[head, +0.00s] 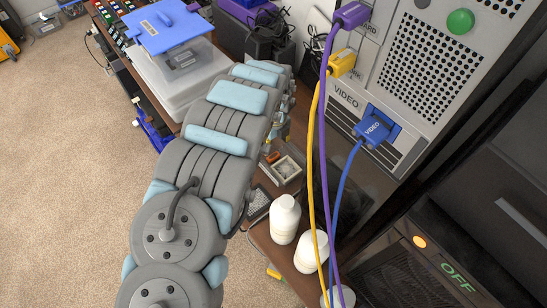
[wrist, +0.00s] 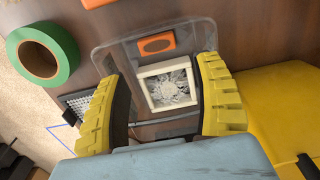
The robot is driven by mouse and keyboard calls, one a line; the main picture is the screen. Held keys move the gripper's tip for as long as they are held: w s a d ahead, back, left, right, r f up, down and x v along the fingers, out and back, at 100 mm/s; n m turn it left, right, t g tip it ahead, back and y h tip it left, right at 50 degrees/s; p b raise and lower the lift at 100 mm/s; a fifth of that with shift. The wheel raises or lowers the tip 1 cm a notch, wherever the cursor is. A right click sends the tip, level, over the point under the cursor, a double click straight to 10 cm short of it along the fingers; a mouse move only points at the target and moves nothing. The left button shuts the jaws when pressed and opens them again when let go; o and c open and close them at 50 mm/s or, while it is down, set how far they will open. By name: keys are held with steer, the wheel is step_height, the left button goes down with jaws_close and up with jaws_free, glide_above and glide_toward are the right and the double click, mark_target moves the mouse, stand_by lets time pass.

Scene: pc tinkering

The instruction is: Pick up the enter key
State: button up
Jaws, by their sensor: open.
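My gripper (wrist: 163,78) is open in the wrist view, with its two ribbed yellow fingers apart. A white square frame with grey, patterned contents (wrist: 168,86) shows between the fingers. An orange rectangular piece with a dark oval (wrist: 156,44) lies just beyond it, inside the outline of a clear tray (wrist: 128,47). No lettering shows on either piece, so I cannot tell which thing, if any, is the enter key. The head view also shows the white square (head: 288,168) on the table, beside my arm. My gripper's fingers are not clear in the head view.
A green tape roll (wrist: 42,56) is at the upper left. Two white bottles (head: 285,219) (head: 311,252) stand near the table edge. Yellow (head: 318,130), purple and blue cables hang from the computer case (head: 425,60) on the right.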

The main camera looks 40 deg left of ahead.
mark_target(274, 157)
steer(key=shift+f, duration=1.35)
steer(key=shift+f, duration=0.1)
steer(key=shift+s+a+f+b, duration=0.1)
steer(key=shift+f+b, duration=0.2)
steer(key=shift+f, duration=2.15)
steer(key=c, duration=0.6)
